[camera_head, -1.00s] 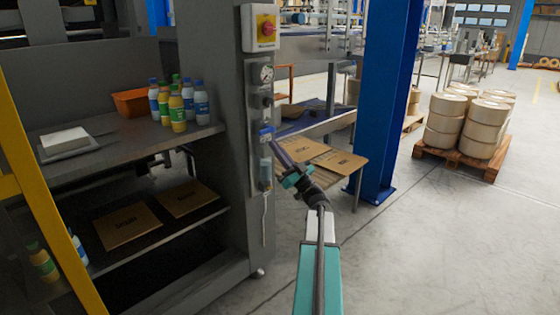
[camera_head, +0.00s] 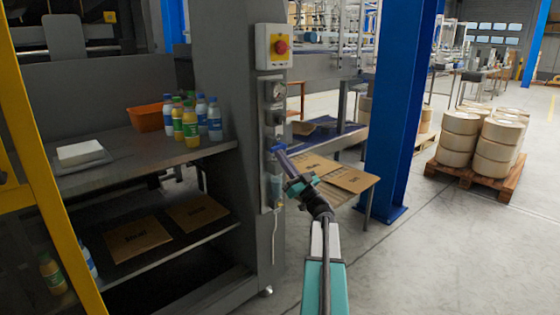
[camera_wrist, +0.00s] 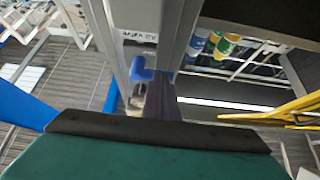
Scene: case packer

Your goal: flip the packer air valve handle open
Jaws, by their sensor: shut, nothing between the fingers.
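The blue valve handle (camera_head: 277,148) is on the grey machine post, below the pressure gauge. In the wrist view the blue handle (camera_wrist: 142,72) lies just left of the finger tips, below a printed label. My gripper (camera_head: 281,154) is shut and empty, reaching up and left to the post with its tips at the handle. In the wrist view my gripper (camera_wrist: 160,88) partly covers the handle's right side. I cannot tell whether they touch. The valve body behind the handle is mostly hidden.
A red and yellow switch (camera_head: 281,47) and the gauge (camera_head: 274,91) sit above the handle. Shelves at left hold several bottles (camera_head: 190,120) and an orange bin (camera_head: 146,118). A table with cardboard (camera_head: 347,177) and a blue column (camera_head: 399,110) stand to the right.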

